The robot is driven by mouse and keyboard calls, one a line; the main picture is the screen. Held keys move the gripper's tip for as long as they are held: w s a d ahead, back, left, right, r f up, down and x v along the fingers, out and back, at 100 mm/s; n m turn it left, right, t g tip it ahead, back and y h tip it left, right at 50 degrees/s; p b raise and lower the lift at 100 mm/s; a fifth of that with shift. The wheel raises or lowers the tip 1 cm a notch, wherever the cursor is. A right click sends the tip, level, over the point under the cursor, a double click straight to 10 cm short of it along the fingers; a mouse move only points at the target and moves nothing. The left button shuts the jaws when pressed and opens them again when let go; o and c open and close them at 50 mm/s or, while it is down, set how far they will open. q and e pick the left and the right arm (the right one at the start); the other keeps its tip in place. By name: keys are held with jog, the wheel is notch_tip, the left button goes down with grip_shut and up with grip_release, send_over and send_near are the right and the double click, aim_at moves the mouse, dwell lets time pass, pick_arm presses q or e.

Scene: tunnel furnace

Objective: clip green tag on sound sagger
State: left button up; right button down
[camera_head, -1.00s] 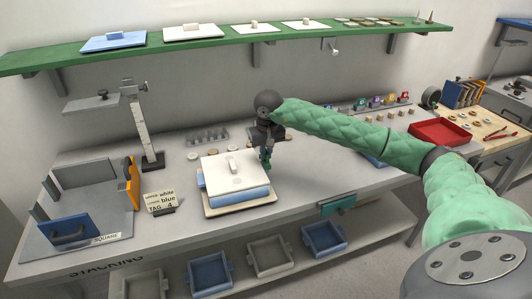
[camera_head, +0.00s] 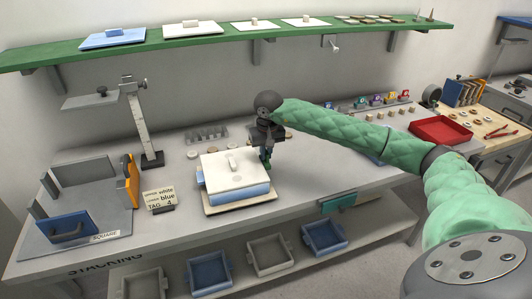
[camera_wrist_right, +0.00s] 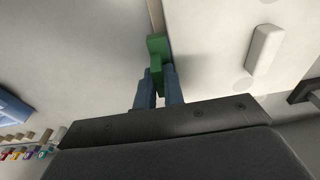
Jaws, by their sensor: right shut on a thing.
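The stacked sagger stands on a pale board (camera_head: 240,208) on the bench, with a white upper part (camera_head: 222,172) above a blue lower part (camera_head: 238,193). Its white top and handle (camera_wrist_right: 263,48) also fill the right of the wrist view. My right gripper (camera_head: 267,159) is at the sagger's right rear edge. In the wrist view its blue-grey fingers (camera_wrist_right: 159,88) are shut on the green tag (camera_wrist_right: 157,52). The tag lies right along the white edge; I cannot tell whether it is clipped on. My left gripper is out of view.
A sign (camera_head: 160,198) reading white, blue and TAG 4 stands left of the sagger. A measuring stand (camera_head: 149,130) is behind it. Coloured tags (camera_head: 376,101) line the back right near a red tray (camera_head: 440,130). A green shelf (camera_head: 230,37) hangs above.

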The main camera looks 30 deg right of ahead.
jog(key=shift+f+b, duration=0.35)
jog(key=shift+f, duration=0.1)
jog(key=c, duration=1.4)
grip_release()
jog(key=r, duration=0.2)
jog(key=r+b, duration=0.1)
jog(key=r, duration=0.1)
jog(key=r+b, duration=0.1)
jog(key=r, duration=0.1)
jog(key=shift+s+a+r, duration=0.1)
jog(key=shift+s+a, duration=0.05)
jog(key=shift+s, duration=0.15)
jog(key=shift+s+r, duration=0.15)
jog(key=shift+r, duration=0.65)
